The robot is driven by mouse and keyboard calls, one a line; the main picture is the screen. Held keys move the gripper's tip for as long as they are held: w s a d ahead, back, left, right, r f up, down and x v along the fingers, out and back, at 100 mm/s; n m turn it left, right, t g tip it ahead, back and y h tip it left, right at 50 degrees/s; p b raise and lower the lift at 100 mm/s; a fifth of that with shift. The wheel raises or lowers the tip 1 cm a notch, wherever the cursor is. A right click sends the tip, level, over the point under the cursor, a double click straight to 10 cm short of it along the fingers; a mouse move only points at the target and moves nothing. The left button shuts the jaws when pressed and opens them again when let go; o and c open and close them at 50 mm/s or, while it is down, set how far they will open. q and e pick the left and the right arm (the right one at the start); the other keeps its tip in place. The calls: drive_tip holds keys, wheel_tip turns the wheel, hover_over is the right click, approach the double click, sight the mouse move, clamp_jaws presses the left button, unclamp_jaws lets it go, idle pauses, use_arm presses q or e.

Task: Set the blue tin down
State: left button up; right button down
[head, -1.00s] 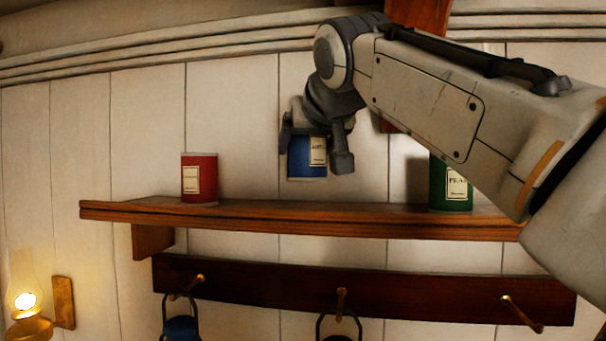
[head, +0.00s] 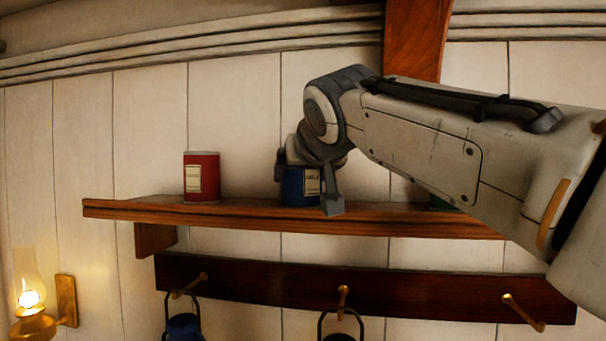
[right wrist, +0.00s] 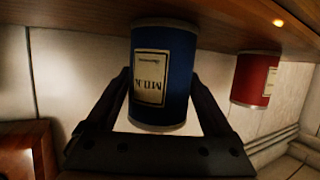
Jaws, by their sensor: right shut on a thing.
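The blue tin (head: 300,187), with a pale label, is upright at the wooden shelf (head: 230,217), its bottom at the shelf top. In the right wrist view the blue tin (right wrist: 163,75) appears upside down between the fingers, its base meeting the shelf board (right wrist: 225,22). My right gripper (head: 308,190) is shut on the blue tin from above; it also shows in the right wrist view (right wrist: 160,110). Whether the tin's full weight rests on the shelf I cannot tell. My left gripper is not in view.
A red tin (head: 201,177) stands left of the blue tin on the shelf, with a gap between. A green tin (head: 443,204) at the right is mostly hidden by my right arm. Below are a peg rail (head: 250,287) and a lit lamp (head: 30,298).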

unclamp_jaws()
drive_tip(key=shift+r, duration=0.1)
drive_tip(key=shift+s, duration=0.25)
drive_tip(key=b+v, duration=0.3)
drive_tip(key=v, duration=0.8)
drive_tip(key=shift+s+r, duration=0.2)
drive_tip(key=shift+r, duration=0.05)
drive_tip(key=shift+d, duration=0.15)
